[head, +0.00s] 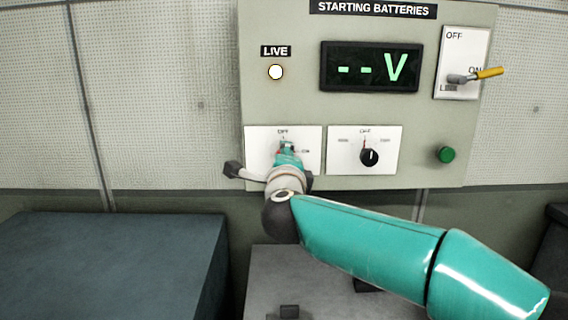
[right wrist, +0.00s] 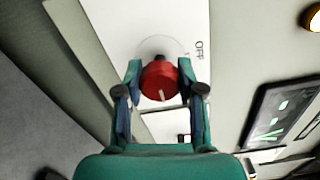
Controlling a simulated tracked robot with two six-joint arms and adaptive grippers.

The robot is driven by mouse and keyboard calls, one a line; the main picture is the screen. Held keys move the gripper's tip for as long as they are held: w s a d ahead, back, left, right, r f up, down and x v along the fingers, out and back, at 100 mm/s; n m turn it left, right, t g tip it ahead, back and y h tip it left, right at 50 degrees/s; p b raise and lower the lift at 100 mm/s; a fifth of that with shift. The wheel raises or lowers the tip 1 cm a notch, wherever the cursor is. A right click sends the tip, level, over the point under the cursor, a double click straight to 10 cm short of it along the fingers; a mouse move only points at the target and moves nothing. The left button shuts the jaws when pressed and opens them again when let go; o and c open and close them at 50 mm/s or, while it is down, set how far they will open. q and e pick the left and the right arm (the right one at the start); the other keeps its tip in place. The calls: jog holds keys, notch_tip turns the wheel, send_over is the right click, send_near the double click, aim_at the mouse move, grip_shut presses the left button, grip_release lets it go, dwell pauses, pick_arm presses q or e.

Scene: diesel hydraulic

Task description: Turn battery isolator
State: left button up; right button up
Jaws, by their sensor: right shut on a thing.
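The battery isolator is a red round knob (right wrist: 160,80) on a white plate (head: 254,150) at the lower left of the panel. In the head view my right gripper (head: 287,150) covers most of the knob. In the right wrist view my right gripper (right wrist: 160,88) has a finger on either side of the knob and is shut on it. The knob's pale mark points down in that view, not at the OFF label, which is to the right. My left gripper is not in view.
The grey panel (head: 290,25) also carries a black selector knob (head: 370,157), a green button (head: 446,154), a voltage display (head: 369,67) reading "-- V", a lit white LIVE lamp (head: 275,72) and a yellow-handled lever (head: 489,73). A blue-grey box (head: 110,260) stands at the lower left.

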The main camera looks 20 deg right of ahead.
jog(key=shift+f, duration=0.4)
jog(key=o, duration=1.1)
jog(key=shift+c, duration=0.2)
jog(key=shift+o, duration=0.5)
jog(key=shift+d+r, duration=0.1)
jog(key=shift+r, duration=0.1)
jog(key=v, duration=1.2)
